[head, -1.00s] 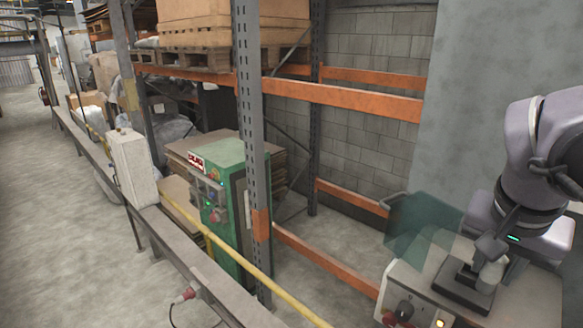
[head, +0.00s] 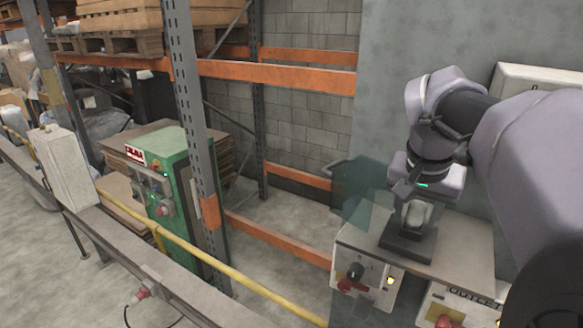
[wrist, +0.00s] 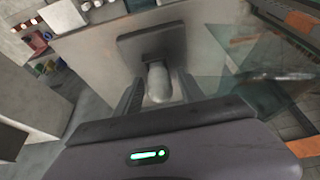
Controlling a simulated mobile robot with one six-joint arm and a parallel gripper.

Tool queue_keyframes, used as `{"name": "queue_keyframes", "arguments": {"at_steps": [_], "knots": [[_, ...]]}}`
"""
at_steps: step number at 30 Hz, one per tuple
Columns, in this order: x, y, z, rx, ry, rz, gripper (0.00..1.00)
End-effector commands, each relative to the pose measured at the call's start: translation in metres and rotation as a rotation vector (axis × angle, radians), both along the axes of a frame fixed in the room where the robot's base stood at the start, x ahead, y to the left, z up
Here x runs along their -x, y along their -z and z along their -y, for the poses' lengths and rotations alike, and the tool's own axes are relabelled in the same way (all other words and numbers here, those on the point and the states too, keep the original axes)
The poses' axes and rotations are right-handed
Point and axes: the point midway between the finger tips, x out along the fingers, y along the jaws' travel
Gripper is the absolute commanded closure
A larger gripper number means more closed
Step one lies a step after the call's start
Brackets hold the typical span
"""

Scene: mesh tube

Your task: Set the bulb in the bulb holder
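The bulb (head: 416,214), pale and rounded, stands upright at the bulb holder (head: 405,246), a dark flat base on top of a light cabinet. In the wrist view the bulb (wrist: 160,84) has its narrow end against the dark holder (wrist: 150,46) and its wide end toward me. My gripper (head: 412,204) is just above and around the bulb. In the wrist view my gripper's fingers (wrist: 160,92) stand apart on both sides of the bulb, with narrow gaps showing. How deep the bulb's narrow end sits is hidden.
The cabinet (head: 462,255) has knobs and a lit button on its front. A translucent green panel (head: 360,197) stands at its left. An outlet box (head: 458,308) is at lower right. A green machine (head: 170,190), rack post and yellow rail are left.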

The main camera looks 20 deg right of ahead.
Motion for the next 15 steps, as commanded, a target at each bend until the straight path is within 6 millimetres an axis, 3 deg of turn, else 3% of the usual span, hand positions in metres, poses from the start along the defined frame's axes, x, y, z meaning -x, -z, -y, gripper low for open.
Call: {"name": "queue_keyframes", "arguments": {"at_steps": [9,13,15], "knots": [[0.000,-0.003,0.000,0.000,0.000,0.000,0.49],[0.004,-0.022,-0.005,0.002,0.000,0.004,0.49],[0.008,-0.041,-0.011,0.003,-0.001,0.005,0.49]]}}
